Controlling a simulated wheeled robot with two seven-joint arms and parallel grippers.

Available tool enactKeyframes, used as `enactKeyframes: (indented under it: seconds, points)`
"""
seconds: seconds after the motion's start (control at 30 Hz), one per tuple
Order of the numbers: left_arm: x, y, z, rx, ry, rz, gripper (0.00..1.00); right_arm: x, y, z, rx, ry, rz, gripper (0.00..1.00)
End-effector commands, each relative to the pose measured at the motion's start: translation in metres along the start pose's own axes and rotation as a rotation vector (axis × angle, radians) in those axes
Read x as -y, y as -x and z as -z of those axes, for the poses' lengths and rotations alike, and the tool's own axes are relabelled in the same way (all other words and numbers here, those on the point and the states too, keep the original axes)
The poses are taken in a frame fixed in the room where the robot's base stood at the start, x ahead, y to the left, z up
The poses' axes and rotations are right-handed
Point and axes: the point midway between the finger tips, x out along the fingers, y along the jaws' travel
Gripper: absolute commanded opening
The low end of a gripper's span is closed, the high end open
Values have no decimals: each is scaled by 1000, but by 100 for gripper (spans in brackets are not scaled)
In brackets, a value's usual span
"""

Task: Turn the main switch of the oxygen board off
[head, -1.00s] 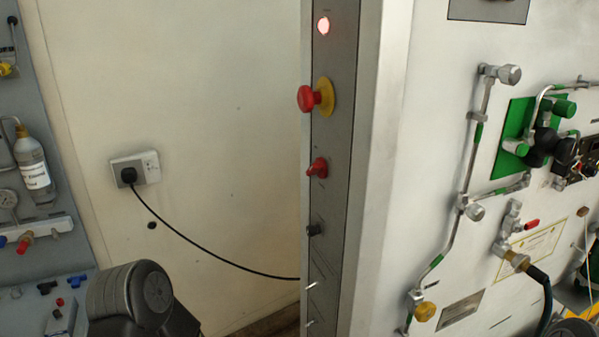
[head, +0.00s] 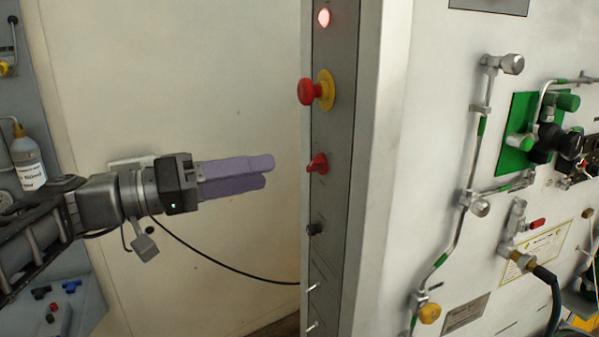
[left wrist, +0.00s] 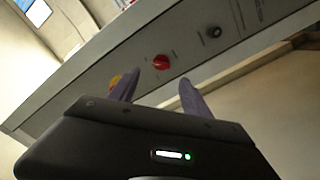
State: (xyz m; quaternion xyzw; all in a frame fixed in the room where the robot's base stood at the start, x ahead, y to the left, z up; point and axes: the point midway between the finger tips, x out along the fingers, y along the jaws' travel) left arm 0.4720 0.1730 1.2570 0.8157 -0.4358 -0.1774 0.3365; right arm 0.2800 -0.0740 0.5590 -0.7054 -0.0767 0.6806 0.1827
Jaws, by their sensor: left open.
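The oxygen board's narrow grey side panel (head: 335,200) carries a red rotary switch (head: 318,163), which I take to be the main switch. The red switch also shows in the left wrist view (left wrist: 161,62), seen between and beyond the fingertips. Above it is a red mushroom button on a yellow base (head: 318,91), and at the top a lit red lamp (head: 323,18). My left gripper (head: 268,171) points right toward the red switch with its purple fingers, apart from it and touching nothing. In the left wrist view its two fingers (left wrist: 158,90) stand apart and empty. My right gripper is not in view.
A black knob (head: 313,229) and small toggles (head: 313,325) sit lower on the panel. The board's front (head: 420,150) at right carries pipes and valves. A black cable (head: 220,266) runs from the wall behind my arm to the panel. A bottle (head: 30,160) stands far left.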

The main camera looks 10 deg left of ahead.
Motion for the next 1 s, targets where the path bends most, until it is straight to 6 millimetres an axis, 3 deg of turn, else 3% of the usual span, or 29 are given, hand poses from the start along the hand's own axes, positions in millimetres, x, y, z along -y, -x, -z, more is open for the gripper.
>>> enactKeyframes:
  seconds: [0.37,0.8,1.0]
  points:
    - [1,-5,0,1,4,3,56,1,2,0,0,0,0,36]
    - [1,-65,1,2,6,2,56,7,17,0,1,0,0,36]
    - [2,-78,0,2,5,4,56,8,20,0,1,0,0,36]
